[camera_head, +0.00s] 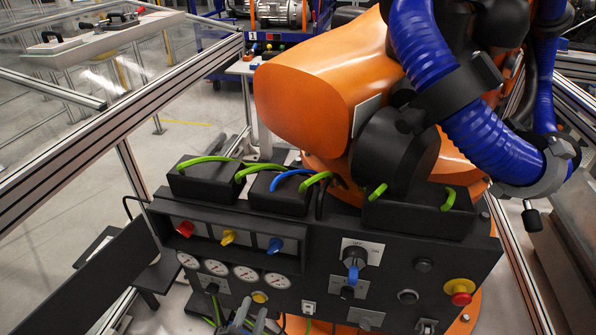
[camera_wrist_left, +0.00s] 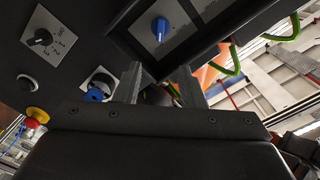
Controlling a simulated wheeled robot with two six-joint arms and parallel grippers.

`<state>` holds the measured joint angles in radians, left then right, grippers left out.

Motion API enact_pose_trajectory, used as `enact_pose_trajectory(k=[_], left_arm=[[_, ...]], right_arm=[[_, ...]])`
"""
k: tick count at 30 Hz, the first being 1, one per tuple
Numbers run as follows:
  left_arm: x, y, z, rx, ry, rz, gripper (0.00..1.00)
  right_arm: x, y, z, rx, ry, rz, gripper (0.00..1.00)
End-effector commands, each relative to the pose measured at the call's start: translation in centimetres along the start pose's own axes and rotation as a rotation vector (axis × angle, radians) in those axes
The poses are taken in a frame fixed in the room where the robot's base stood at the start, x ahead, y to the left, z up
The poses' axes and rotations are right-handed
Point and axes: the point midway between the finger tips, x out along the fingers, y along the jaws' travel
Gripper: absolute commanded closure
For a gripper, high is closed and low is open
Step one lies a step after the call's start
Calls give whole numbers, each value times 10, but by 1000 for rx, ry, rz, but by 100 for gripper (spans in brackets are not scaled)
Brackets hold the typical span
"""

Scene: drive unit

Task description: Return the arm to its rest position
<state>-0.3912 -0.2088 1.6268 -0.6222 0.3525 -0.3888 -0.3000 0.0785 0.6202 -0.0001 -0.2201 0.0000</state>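Two grey fingers of my left gripper (camera_head: 248,314) show at the bottom edge of the head view, in front of the panel below the gauges. The rest of that arm is hidden or out of frame there. In the left wrist view the two fingers of the left gripper (camera_wrist_left: 161,84) stand apart, with nothing gripped between them. The dark control panel (camera_head: 320,272) lies beyond the fingers. A blue selector knob (camera_wrist_left: 160,29) is close above the fingers in the wrist view. My right gripper is in neither view.
An orange robot arm (camera_head: 318,88) with blue hoses (camera_head: 480,125) rises behind the panel. Green cables (camera_head: 205,160) loop over its top. A red-yellow emergency stop (camera_head: 460,291) is at right. An aluminium rail (camera_head: 110,130) runs along the left; open floor (camera_head: 185,110) lies beyond.

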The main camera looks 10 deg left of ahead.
Motion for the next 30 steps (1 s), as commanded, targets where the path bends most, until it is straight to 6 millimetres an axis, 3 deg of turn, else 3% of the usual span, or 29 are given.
enact_pose_trajectory(k=[5, 8, 11, 15, 17, 21, 24, 27, 30], left_arm=[[-5, 18, 21, -42, -52, 46, 64], [-19, 51, 62, -119, -159, 127, 64], [-46, 93, 116, -220, -319, 227, 64], [-105, 142, 193, -357, -581, 345, 64], [-136, 159, 224, -408, -701, 385, 64], [-216, 185, 286, -513, -988, 447, 64], [-270, 193, 317, -569, -1170, 464, 64], [-311, 195, 336, -608, -1308, 465, 64], [-336, 194, 346, -630, -1392, 461, 64]], right_arm=[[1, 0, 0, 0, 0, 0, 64], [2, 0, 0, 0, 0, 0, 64], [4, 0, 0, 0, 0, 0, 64], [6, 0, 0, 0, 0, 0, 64], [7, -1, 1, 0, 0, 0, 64], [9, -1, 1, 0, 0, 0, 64], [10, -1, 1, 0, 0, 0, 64], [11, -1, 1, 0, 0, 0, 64], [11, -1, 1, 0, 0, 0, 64]])
